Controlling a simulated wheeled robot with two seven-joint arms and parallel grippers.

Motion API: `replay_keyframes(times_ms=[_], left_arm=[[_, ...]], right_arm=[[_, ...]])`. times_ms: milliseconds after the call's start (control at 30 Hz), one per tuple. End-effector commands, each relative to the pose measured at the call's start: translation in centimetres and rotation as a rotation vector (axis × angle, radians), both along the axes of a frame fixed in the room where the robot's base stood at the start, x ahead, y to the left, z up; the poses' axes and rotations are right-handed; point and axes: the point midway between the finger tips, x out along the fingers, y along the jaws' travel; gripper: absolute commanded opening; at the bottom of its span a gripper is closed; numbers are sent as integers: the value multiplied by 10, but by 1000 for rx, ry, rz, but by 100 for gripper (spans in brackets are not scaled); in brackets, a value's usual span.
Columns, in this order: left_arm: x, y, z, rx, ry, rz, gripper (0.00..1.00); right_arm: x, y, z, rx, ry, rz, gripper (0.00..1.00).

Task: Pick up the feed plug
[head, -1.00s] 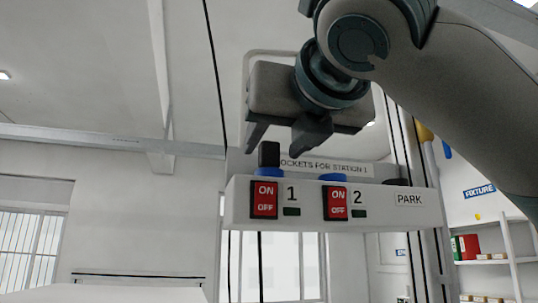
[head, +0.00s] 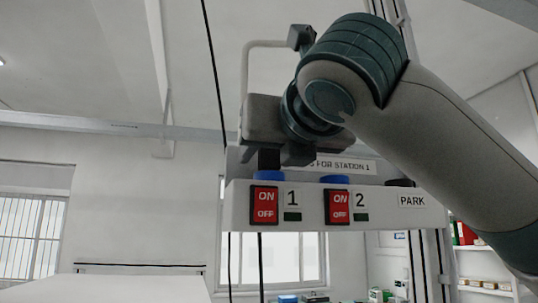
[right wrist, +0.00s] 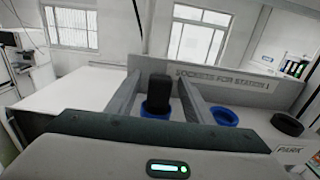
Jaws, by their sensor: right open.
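The feed plug (head: 269,161), a black upright block, stands in the blue ring of socket 1 (head: 268,175) on the white socket box (head: 385,218). My right gripper (head: 273,156) is open above the box, with its fingertips down at the plug's upper part. In the right wrist view the plug (right wrist: 158,91) stands between the two grey fingers of my right gripper (right wrist: 160,88), with a gap on each side. The gripper body hides some of the plug's top in the head view. My left gripper is not in view.
Socket 2 has an empty blue ring (right wrist: 223,117). A black ring (right wrist: 288,124) marked PARK lies at the right end. Red ON/OFF switches (head: 265,205) sit on the box's front. A back panel with a station label (head: 347,165) rises behind the sockets. Black cables hang at the left.

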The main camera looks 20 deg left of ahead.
Motion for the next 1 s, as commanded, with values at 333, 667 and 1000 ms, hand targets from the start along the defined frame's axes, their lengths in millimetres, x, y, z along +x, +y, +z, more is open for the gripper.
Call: replay_keyframes(times_ms=[333,667,1000], left_arm=[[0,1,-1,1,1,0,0],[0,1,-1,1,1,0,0],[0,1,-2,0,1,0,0]], right_arm=[[0,0,0,1,-1,0,47],[0,0,0,1,-1,0,2],[-1,0,2,1,-1,0,2]])
